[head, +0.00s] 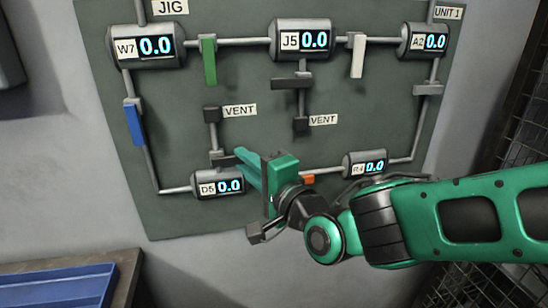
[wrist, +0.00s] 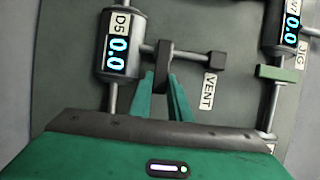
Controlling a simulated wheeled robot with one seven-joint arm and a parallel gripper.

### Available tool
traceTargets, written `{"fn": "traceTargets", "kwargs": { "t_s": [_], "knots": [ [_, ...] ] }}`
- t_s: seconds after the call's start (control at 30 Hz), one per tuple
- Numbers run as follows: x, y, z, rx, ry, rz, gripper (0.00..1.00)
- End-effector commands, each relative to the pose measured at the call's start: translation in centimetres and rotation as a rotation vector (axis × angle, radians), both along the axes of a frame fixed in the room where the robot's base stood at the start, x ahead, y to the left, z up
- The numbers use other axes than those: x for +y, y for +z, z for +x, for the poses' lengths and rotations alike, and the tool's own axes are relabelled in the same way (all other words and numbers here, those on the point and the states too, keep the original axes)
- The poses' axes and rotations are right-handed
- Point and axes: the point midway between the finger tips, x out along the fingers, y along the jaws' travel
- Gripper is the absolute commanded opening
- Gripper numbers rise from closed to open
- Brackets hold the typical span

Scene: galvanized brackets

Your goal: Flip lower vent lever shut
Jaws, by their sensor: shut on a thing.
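The lower vent lever is a dark grey lever (head: 221,159) on the short vent pipe just above gauge tank D5 (head: 219,184). It also shows in the wrist view (wrist: 163,57), where it lies crosswise to its pipe. My gripper (head: 240,160) reaches it from the right. In the wrist view my gripper (wrist: 161,84) has its green fingers on both sides of the lever's near end and is shut on it. The vent pipe ends in a dark cap (head: 211,114) beside a VENT label (head: 239,110). The fingers hide part of the lever's end.
Another dark vent lever (head: 291,83) sits crosswise under tank J5 (head: 302,40). Green (head: 208,61), white (head: 357,56), blue (head: 134,122), grey (head: 428,89) and orange (head: 308,179) levers sit on nearby pipes. A blue tray (head: 62,290) is at lower left. Wire mesh (head: 520,150) stands at right.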

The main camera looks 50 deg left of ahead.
Motion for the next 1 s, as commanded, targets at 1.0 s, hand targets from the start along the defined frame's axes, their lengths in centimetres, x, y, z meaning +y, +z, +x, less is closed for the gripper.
{"fn": "traceTargets", "kwargs": {
  "t_s": [1.0],
  "knots": [
    [0.58, -0.29, -1.11, 0.022, 0.016, 0.012, 0.36]
  ]
}}
